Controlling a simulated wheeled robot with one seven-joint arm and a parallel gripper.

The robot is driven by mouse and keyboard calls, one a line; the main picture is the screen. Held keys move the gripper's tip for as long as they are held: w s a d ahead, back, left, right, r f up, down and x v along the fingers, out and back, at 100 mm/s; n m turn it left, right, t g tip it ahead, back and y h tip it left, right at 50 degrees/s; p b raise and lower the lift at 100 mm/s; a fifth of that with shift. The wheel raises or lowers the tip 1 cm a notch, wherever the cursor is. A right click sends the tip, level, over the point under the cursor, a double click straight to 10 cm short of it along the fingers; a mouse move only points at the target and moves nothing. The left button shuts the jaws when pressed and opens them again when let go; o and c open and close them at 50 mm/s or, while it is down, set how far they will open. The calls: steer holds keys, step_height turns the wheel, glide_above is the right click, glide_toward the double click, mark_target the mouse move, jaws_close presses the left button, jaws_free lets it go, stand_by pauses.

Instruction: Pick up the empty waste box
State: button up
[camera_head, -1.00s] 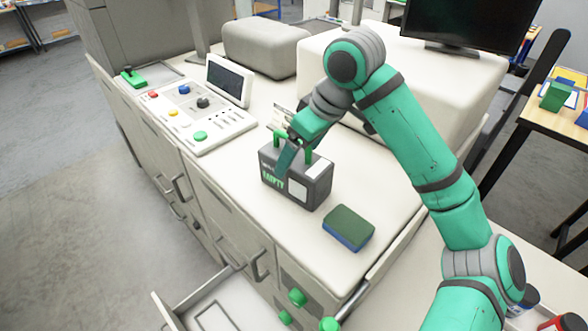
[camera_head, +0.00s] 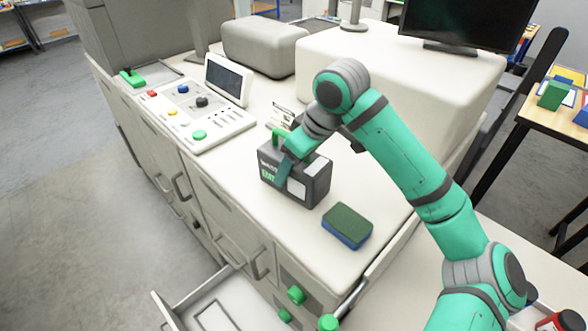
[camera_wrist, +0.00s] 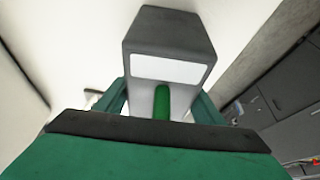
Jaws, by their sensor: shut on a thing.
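The waste box (camera_head: 313,187) is a dark grey box with a green handle (camera_head: 280,134), white label panels and green "EMPTY" lettering, partly covered by a finger. It looks upright on the white worktop; I cannot tell whether its base is touching. My gripper (camera_head: 285,163) is at the top of the box, shut on the handle. In the wrist view the dark box (camera_wrist: 170,32) with a white label lies beyond my gripper (camera_wrist: 162,105), and the green handle bar stands between the two fingers.
A green and blue sponge-like block (camera_head: 347,226) lies just right of the box. A control panel (camera_head: 200,115) with coloured buttons is to the left. A large white housing (camera_head: 400,85) stands behind. An open drawer (camera_head: 215,300) juts out at the front.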

mark_target(310, 168)
steer(key=shift+r, duration=0.15)
steer(key=shift+w+r, duration=0.15)
steer(key=shift+r, duration=0.4)
steer(key=s+d+r, duration=0.1)
steer(key=r, duration=0.1)
steer(key=s+d+r, duration=0.1)
steer(key=s+r, duration=0.1)
steer(key=r, duration=0.1)
steer(key=s+d+r, duration=0.1)
steer(key=r, duration=0.2)
steer(key=shift+s+d+r, duration=0.1)
steer(key=shift+s+d, duration=0.1)
steer(key=shift+s, duration=0.15)
steer(key=s+d+r, duration=0.3)
steer(key=s+d, duration=0.2)
steer(key=s, duration=0.1)
steer(key=shift+s+r, duration=0.25)
steer(key=shift+s, duration=0.15)
steer(key=shift+w, duration=0.15)
